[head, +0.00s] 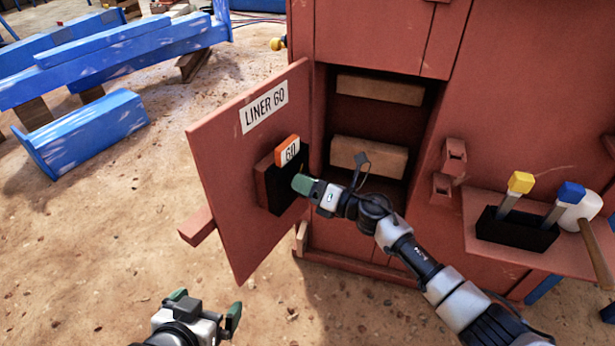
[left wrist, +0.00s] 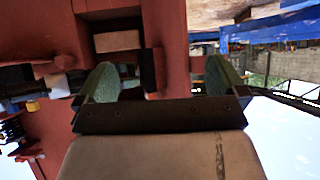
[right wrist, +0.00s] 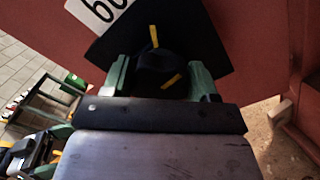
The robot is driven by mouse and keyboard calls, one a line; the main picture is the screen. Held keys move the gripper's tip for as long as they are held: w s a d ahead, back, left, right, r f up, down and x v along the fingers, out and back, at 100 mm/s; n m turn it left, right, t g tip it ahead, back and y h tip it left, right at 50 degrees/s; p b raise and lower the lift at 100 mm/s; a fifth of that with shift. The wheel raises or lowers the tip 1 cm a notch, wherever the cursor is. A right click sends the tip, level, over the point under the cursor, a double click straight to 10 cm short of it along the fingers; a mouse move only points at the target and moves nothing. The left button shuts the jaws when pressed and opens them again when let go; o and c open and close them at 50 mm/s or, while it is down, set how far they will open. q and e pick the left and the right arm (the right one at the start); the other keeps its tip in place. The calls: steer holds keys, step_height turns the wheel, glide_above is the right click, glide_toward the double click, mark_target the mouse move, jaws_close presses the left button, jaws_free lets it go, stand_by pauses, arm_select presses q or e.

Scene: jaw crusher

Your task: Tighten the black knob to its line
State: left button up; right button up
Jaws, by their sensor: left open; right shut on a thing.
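The black knob (right wrist: 157,66) sits on a black plate (right wrist: 205,45) on the open red door (head: 235,170). My right gripper (right wrist: 160,80) is shut on it, one green finger on each side. In the right wrist view a yellow line (right wrist: 154,37) shows above the knob and another yellow mark (right wrist: 171,81) lower right, apart from it and at a different angle. In the head view my right gripper (head: 302,184) hides the knob. My left gripper (head: 206,304) is open and empty, low in front of the door.
An orange tag reading 60 (head: 288,150) sits above the plate. Right of the door is an open compartment with tan blocks (head: 365,158). A shelf (head: 480,255) at right holds yellow- and blue-topped tools and a mallet (head: 578,212). Blue beams (head: 90,130) lie at left.

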steer(key=m+p, duration=0.2)
steer(key=m, duration=0.2)
steer(key=shift+r+m+p, duration=0.15)
steer(key=shift+m+p, duration=0.15)
steer(key=shift+p, duration=0.1)
steer(key=shift+m+p, duration=0.8)
steer(key=shift+m, duration=0.6)
arm_select(q)
steer(key=s+a+f+g+y, duration=0.2)
steer(key=s+a+f+g, duration=0.1)
steer(key=s+g, duration=0.4)
steer(key=shift+s+g, duration=0.3)
steer(key=shift+s, duration=0.65)
arm_select(e)
steer(key=shift+f+m, duration=0.2)
steer(key=shift+m, duration=0.1)
arm_select(q)
steer(key=shift+a+f, duration=0.1)
arm_select(e)
steer(key=o, duration=0.9)
